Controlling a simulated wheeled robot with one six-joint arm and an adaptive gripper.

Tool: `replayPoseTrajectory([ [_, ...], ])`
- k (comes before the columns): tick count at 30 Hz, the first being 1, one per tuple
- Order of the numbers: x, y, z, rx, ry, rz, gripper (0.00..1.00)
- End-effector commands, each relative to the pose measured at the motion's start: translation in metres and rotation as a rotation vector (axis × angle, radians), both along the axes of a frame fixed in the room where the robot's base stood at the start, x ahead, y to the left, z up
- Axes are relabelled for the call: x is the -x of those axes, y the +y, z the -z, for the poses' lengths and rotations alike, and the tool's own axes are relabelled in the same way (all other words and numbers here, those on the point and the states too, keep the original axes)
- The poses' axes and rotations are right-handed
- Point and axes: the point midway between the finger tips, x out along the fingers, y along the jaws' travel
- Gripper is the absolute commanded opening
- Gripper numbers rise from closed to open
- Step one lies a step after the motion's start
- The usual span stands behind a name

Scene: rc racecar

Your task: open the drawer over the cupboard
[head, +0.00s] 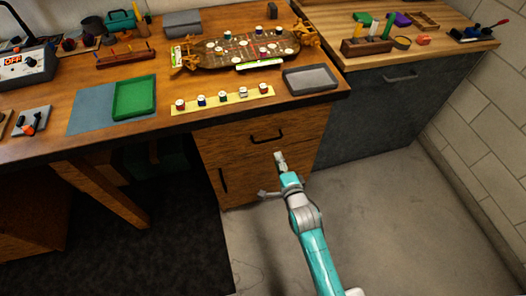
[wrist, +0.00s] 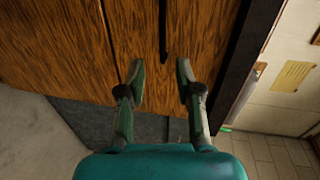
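The drawer (head: 297,134) is the upper front of a wooden cabinet under the workbench and looks closed. Its dark bar handle (head: 267,136) is near the middle of the front. In the wrist view, turned sideways, the handle (wrist: 163,32) is a dark upright bar on the wood grain. The cupboard door (head: 248,178) is below, with its own upright handle (head: 222,180). My gripper (head: 279,156) is in front of the cabinet, just below the drawer handle in the head view. In the wrist view my gripper (wrist: 161,72) is open and empty, its fingers either side of the handle's line; contact is not visible.
The workbench top (head: 185,133) overhangs the drawer and holds a grey tray (head: 311,79), a green tray (head: 134,98) and a yellow strip (head: 222,100) with small pieces. A grey cabinet (head: 370,110) stands to the right. The concrete floor (head: 390,220) is clear.

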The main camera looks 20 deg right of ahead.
Motion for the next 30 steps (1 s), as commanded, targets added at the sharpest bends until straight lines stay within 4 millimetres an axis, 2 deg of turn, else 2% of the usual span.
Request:
replayPoseTrajectory([
  [8, -0.023, 0.0, -0.001, -0.038, 0.0, 0.008, 0.34],
  [24, -0.103, 0.0, 0.015, -0.035, -0.001, 0.007, 0.34],
  [30, -0.116, 0.0, 0.018, -0.035, -0.001, 0.007, 0.34],
])
